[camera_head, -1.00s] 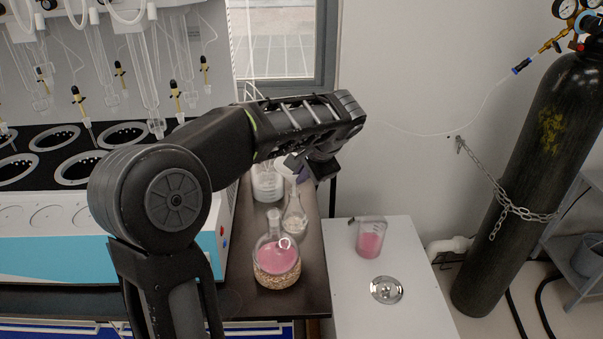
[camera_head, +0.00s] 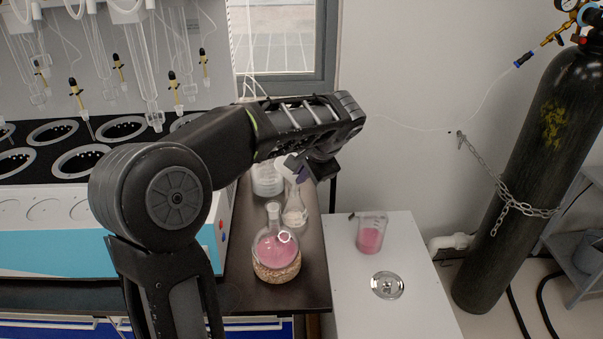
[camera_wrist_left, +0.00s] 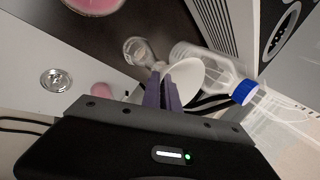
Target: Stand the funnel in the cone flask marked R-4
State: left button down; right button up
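The white funnel (camera_wrist_left: 185,80) shows in the left wrist view as a pale bowl at the fingertips. My left gripper (camera_wrist_left: 164,90) has its purple fingers close together against the funnel and appears shut on it. In the head view the left gripper (camera_head: 298,168) is above the bench, over the cone flask. The clear cone flask (camera_head: 295,212) stands upright behind the round flask; it also shows in the left wrist view (camera_wrist_left: 139,52), beside the funnel. I cannot read its mark. The gripper hides most of the funnel in the head view. My right gripper is not in view.
A round flask with pink liquid (camera_head: 276,250) stands on a cork ring in front. A clear bottle with a blue cap (camera_wrist_left: 215,68) is near the funnel. A pink-filled beaker (camera_head: 371,234) stands on the white cabinet (camera_head: 420,290). The distiller (camera_head: 75,215) is at left.

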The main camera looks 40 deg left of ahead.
pick_arm(q)
jog(key=shift+f+b, duration=0.4)
jog(key=shift+f, duration=0.2)
jog(key=c, duration=1.6)
grip_release()
jog(key=shift+o, duration=0.2)
jog(key=shift+r, duration=0.1)
jog(key=v, duration=0.7)
jog(key=shift+d+r, duration=0.2)
jog(key=shift+s, duration=0.1)
